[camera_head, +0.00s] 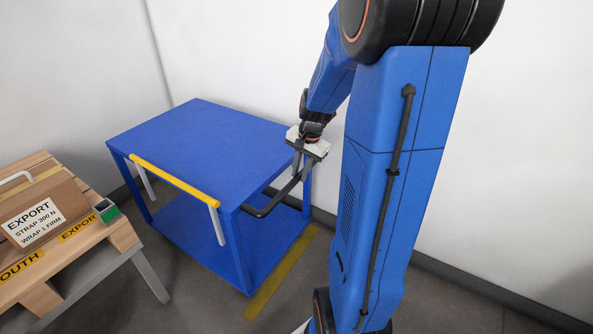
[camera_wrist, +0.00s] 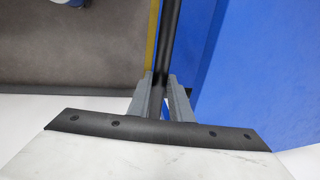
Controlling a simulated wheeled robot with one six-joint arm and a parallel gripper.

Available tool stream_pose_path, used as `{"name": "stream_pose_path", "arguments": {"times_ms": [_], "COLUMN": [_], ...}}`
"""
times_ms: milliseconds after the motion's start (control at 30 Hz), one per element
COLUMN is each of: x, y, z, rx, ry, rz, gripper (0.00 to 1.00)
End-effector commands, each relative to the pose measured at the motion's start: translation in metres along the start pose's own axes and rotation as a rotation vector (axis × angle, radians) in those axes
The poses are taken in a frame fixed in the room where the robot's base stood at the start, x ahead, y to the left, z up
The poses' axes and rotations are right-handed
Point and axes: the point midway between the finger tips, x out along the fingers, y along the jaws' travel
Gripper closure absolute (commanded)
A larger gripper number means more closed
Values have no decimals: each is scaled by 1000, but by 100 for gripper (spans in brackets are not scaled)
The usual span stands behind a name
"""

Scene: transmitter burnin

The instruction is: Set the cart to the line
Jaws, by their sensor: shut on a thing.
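The blue cart (camera_head: 195,132) stands on the floor left of my arm, with a flat top and a lower shelf. A black bar handle (camera_head: 262,211) sticks out from its right side. My gripper (camera_head: 302,168) is shut on this handle; the wrist view shows the fingers (camera_wrist: 162,92) around the black bar (camera_wrist: 167,35). The yellow floor line (camera_head: 282,276) runs along the cart's right side, close to its lower edge and roughly parallel. I cannot tell whether the cart touches it. In the wrist view the line (camera_wrist: 151,40) lies left of the bar and the cart top (camera_wrist: 260,70) right of it.
A yellow push bar (camera_head: 175,180) spans the cart's near left side. A wooden pallet stand (camera_head: 122,236) with a labelled carton (camera_head: 45,210) stands at the left, a narrow floor gap from the cart. White walls close off the back and right. Floor is bare in front.

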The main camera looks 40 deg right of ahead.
Motion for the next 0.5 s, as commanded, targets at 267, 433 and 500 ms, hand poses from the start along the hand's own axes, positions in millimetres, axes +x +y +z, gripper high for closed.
{"name": "stream_pose_path", "arguments": {"times_ms": [267, 433, 500], "x": [0, 0, 0], "y": [1, 1, 1], "z": [0, 0, 0], "rx": [0, 0, 0], "ry": [-1, 0, 0], "rz": [1, 1, 0], "gripper": [100, 63, 63]}}
